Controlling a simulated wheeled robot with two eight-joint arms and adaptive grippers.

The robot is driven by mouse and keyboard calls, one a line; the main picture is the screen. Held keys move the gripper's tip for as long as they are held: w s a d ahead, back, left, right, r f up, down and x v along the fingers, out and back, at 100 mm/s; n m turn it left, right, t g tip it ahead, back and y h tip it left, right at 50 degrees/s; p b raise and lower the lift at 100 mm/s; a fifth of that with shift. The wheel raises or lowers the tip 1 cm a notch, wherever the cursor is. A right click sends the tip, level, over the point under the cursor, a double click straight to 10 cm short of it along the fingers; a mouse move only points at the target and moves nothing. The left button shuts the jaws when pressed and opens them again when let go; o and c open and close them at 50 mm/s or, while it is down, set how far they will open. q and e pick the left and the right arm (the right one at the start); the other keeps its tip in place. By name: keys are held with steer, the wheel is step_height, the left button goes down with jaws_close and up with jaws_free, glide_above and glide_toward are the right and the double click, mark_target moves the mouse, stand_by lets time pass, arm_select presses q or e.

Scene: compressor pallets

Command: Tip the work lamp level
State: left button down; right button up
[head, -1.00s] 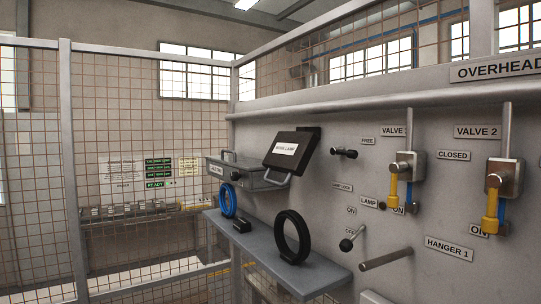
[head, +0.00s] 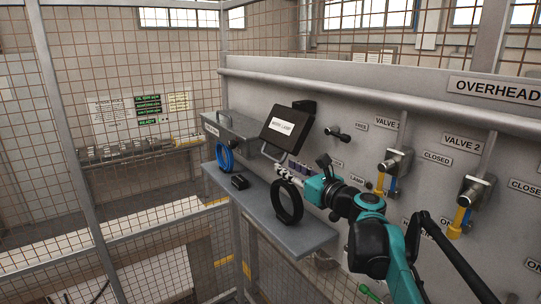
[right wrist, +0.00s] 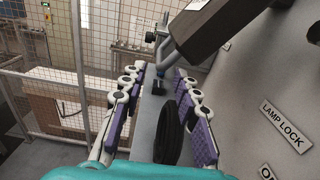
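The work lamp (head: 283,130) is a dark, tilted panel with a white label, mounted on the grey wall panel above the shelf. Its grey bail handle (head: 271,153) hangs at its lower edge. My right gripper (head: 283,170) is just below and in front of this handle. In the right wrist view the lamp (right wrist: 212,22) is at the top, and its handle (right wrist: 168,52) comes down just beyond and between the fingertips. My right gripper (right wrist: 158,72) has its purple-padded fingers spread apart, with nothing clamped. I cannot tell whether it touches the handle. My left gripper is out of view.
Below the lamp a grey shelf (head: 262,212) carries a black coil (head: 287,201), a blue coil (head: 224,157) and a small black block (head: 239,182). A grey box (head: 231,128) is left of the lamp. The lamp lock knob (head: 338,133) and valves are to the right.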

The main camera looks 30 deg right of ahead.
mark_target(264, 155)
steer(key=w, duration=0.6)
steer(key=w+p, duration=0.1)
steer(key=w, duration=0.1)
steer(key=shift+w+a, duration=0.3)
steer(key=shift+w, duration=0.1)
jaws_close()
